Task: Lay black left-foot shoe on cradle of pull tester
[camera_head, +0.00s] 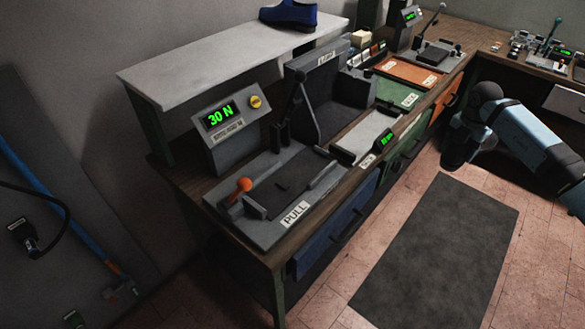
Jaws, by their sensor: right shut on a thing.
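The pull tester (256,226) stands at the near end of the bench, with a PULL label, a lever with an orange knob (244,184) and a green 30 N display (220,115). Its dark flat bed (285,182), which looks like the cradle, is bare. My right gripper (456,158) hangs over the floor to the right of the bench, well away from the tester. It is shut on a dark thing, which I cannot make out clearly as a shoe. My left gripper is out of view.
A grey shelf (205,72) behind the tester carries a dark blue shoe (289,14). Another station (335,105) with a tall dark housing adjoins the tester. An orange tray (408,73) lies farther along. A dark mat (440,250) covers clear floor.

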